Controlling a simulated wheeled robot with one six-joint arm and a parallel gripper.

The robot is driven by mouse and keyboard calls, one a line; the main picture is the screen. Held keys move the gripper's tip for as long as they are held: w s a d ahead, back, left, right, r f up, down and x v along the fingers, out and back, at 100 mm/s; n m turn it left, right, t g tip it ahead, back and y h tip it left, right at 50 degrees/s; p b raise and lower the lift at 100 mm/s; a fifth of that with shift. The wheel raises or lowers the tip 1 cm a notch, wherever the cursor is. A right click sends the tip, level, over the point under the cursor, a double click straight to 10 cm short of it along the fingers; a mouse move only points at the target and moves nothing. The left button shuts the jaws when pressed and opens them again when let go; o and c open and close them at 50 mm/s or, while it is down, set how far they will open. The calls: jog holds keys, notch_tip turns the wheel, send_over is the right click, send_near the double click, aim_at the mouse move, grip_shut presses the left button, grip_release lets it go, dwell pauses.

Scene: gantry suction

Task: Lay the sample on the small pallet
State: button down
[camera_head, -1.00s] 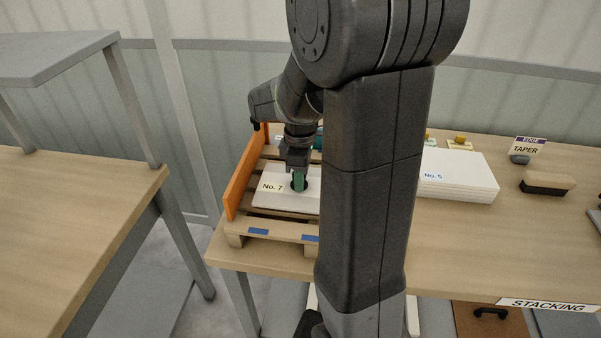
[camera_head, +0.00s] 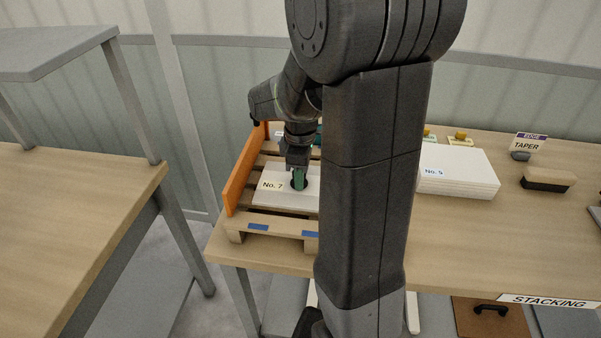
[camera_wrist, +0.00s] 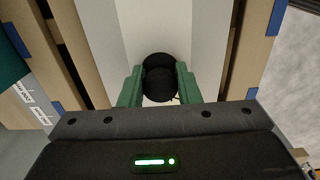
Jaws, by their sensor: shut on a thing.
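The sample is a white board (camera_head: 272,196) marked "No. 7" with a black knob on top. It is over the slats of the small wooden pallet (camera_head: 282,228), which has blue marks on its front edge and an orange side board. My gripper (camera_head: 299,182) points down with green fingers shut on the black knob. In the wrist view the fingers (camera_wrist: 159,88) close on both sides of the knob, with the white board (camera_wrist: 112,20) beneath and pallet slats at either side. My arm hides the board's right part. I cannot tell if the board touches the slats.
The orange board (camera_head: 240,178) rises along the pallet's left side. A stack of white boards (camera_head: 457,172) marked "No. 5" lies to the right of my arm. A block (camera_head: 547,180) and a "TAPER" sign (camera_head: 527,144) stand further right. Another table (camera_head: 70,220) is at left.

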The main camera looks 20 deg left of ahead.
jog(key=shift+f, duration=0.15)
jog(key=c, duration=1)
grip_release()
notch_tip(320, 180, up, 14)
notch_tip(320, 180, down, 14)
jog(key=shift+r, duration=0.35)
